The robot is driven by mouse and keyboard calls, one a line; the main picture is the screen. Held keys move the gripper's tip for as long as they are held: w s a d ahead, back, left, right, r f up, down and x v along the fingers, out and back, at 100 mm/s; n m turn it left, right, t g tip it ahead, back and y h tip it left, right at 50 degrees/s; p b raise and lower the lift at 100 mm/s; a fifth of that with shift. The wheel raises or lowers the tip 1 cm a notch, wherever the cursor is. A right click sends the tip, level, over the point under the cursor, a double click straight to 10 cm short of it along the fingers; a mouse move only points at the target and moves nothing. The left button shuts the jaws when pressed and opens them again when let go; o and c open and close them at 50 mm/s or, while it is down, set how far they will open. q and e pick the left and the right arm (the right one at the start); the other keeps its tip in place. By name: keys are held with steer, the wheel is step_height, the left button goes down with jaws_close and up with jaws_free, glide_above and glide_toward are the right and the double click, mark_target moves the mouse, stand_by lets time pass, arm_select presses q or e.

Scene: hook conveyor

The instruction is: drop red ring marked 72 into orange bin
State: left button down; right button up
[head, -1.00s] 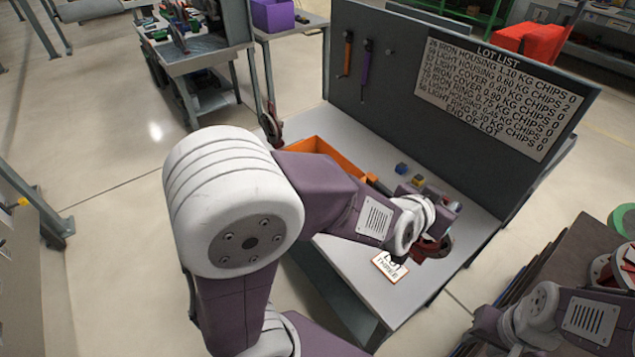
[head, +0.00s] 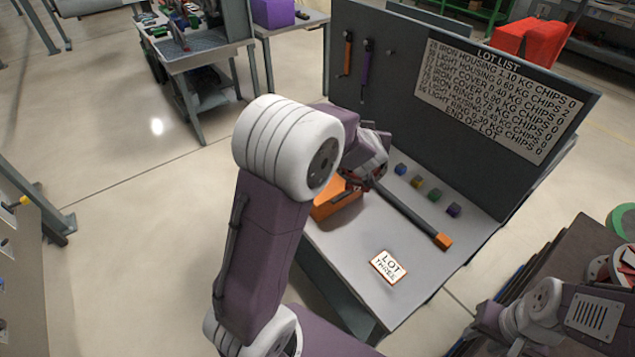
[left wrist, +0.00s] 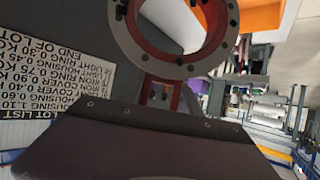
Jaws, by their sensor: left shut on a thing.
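The red ring (left wrist: 172,66), with small dark holes round its face, fills the top of the left wrist view. No number is legible on it. My left gripper (head: 362,172) is shut on the ring, over the far side of the bench beside the orange bin. In the head view the wrist hides most of the ring. The orange bin (head: 336,202) is partly covered by my left arm; its orange wall also shows beyond the ring in the left wrist view (left wrist: 256,15). My right gripper (head: 482,328) is at the lower right; its jaws cannot be made out.
A dark bar with an orange end (head: 444,241) lies across the bench. Several small coloured blocks (head: 418,182) line the panel's foot. A lot card (head: 388,267) lies near the front. The panel (head: 385,90) with the lot list stands behind. The bench's near right part is clear.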

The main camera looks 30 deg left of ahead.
arm_select(q)
steer(key=s+a+f+b, duration=0.1)
steer(key=a+f+b, duration=1)
steer(key=a, duration=0.2)
steer(key=shift+s, duration=0.2)
steer(key=shift+a+n, duration=0.1)
steer(key=shift+n, duration=0.2)
